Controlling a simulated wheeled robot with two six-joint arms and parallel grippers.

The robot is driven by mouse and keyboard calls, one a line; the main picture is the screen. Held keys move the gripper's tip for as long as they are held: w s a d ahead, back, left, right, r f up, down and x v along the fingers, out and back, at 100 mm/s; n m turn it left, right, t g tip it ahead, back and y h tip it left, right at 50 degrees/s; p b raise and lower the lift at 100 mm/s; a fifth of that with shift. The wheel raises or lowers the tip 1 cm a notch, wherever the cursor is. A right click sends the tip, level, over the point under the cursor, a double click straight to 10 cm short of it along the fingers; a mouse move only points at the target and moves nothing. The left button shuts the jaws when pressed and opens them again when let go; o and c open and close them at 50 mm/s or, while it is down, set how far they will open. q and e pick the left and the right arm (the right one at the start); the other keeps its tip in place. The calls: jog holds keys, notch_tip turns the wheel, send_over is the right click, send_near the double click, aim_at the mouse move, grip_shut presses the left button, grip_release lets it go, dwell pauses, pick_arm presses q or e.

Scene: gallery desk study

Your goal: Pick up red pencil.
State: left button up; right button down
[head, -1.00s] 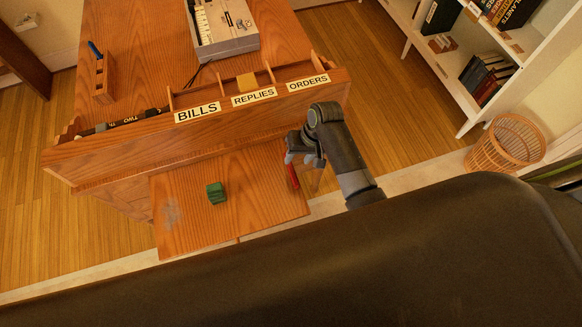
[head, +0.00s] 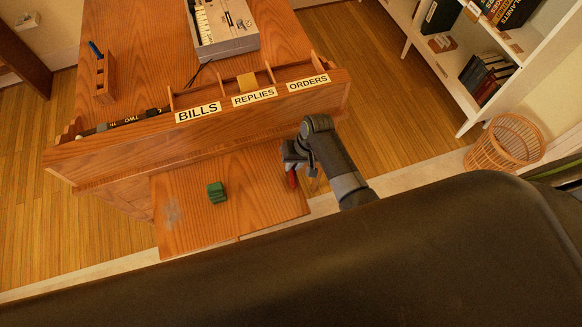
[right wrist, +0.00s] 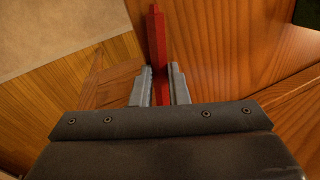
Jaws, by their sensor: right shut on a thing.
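The red pencil (head: 292,180) shows as a short red piece below my right gripper (head: 295,161) in the head view, at the right end of the pull-out board (head: 245,195). In the right wrist view the pencil (right wrist: 157,45) runs up between the two grey fingers of my right gripper (right wrist: 160,85). The fingers are shut on it. Its lower end is hidden behind the gripper body. I cannot tell whether the pencil touches the board. My left gripper is not in view.
A green block (head: 216,192) lies on the pull-out board. Behind it stands a wooden rack with labels BILLS, REPLIES (head: 255,97) and ORDERS. A blue pen stands in a wooden holder (head: 104,80). A wicker basket (head: 505,143) and white shelf stand at right.

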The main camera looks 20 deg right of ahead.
aim_at(293, 168)
notch_tip(293, 168, up, 6)
jog(key=b, duration=0.4)
notch_tip(293, 168, up, 4)
jog(key=p, duration=0.4)
dwell(0.7)
